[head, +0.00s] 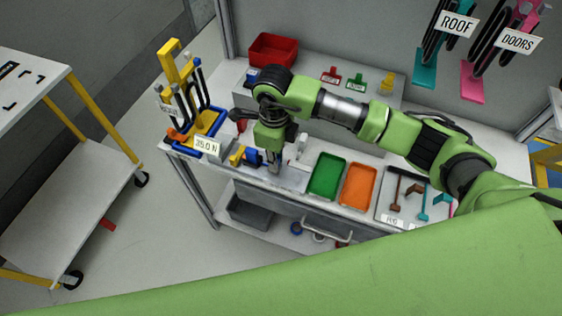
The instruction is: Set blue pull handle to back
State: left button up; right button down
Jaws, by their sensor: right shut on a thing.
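The blue pull handle (253,157) is on the dashboard module at the front of the bench, just right of a yellow part (237,157). My right gripper (274,165) points down at the blue handle's right side and is shut on it; the fingers and wrist hide part of the handle and the exact contact. I cannot tell the handle's position along its travel. My left gripper is not in view.
A green tray (327,176) and an orange tray (358,186) lie right of the gripper. A yellow stand (181,75) rises at the left, near a "35.0 N" sign (207,146). A red bin (272,49) stands behind. A cart (66,190) is at far left.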

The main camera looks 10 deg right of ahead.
jog(key=c, duration=2)
grip_release()
jog(key=shift+o, duration=0.2)
jog(key=shift+r, duration=0.1)
notch_tip(320, 180, up, 12)
